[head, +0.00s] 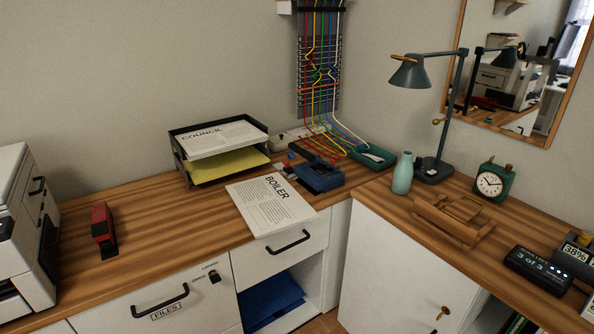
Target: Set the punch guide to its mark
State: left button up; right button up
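A blue device that looks like the hole punch (319,176) sits on the wooden desk near the inner corner. Its guide and the mark are too small to make out. A printed sheet headed BOILER (270,206) lies flat in front of the punch, its near edge at the desk's front edge. A small red and blue part shows at the punch's left, by the sheet's far edge. Neither of my grippers is in view.
A black tray with a COUNCIL sheet and yellow paper (229,164) stands left of the punch. A red stapler (103,229) and a printer (22,225) are farther left. Coloured cables (320,80) hang behind. A vase (402,173) and lamp (436,166) stand right. Desk between stapler and sheet is clear.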

aim_at(287, 169)
jog(key=u, duration=0.4)
jog(key=i, duration=1.25)
jog(key=u, duration=0.75)
